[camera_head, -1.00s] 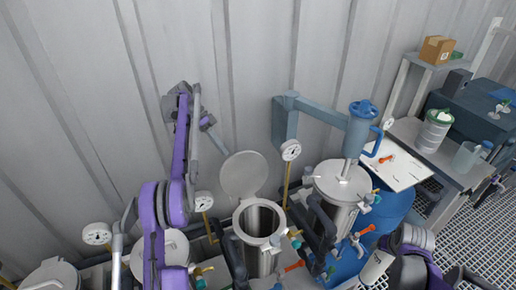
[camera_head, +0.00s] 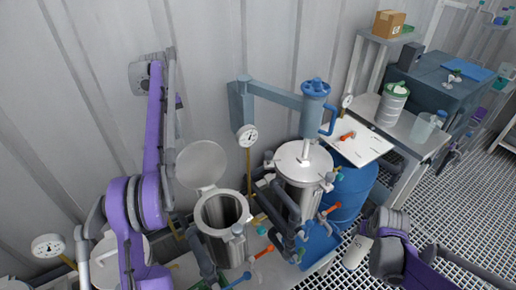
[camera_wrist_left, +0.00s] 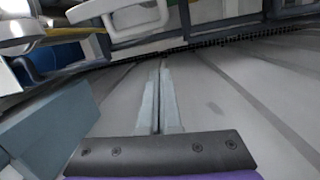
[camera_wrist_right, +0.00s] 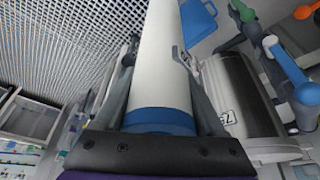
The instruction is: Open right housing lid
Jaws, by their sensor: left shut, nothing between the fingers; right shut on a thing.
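The right housing is a steel vessel (camera_head: 292,200), and its round lid (camera_head: 303,160) lies flat and closed on top. A blue cylinder with a handwheel (camera_head: 315,95) stands above that lid, with a rod reaching down to it. The middle housing (camera_head: 222,212) is open, its lid (camera_head: 202,163) tilted up behind it. My left gripper (camera_head: 179,103) is raised near the wall, away from the right lid; the left wrist view shows its fingers (camera_wrist_left: 160,75) shut and empty. My right gripper (camera_head: 362,248) is shut on a white cylinder with a blue band (camera_wrist_right: 160,60), in front of the right housing.
A blue bracket arm (camera_head: 280,92) reaches to the handwheel cylinder. Pressure gauges (camera_head: 247,136), pipes and orange-handled valves (camera_head: 263,252) crowd the housings. A blue drum (camera_head: 352,190) and a white board (camera_head: 352,142) are at the right. Grated floor (camera_head: 440,205) is clear farther right.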

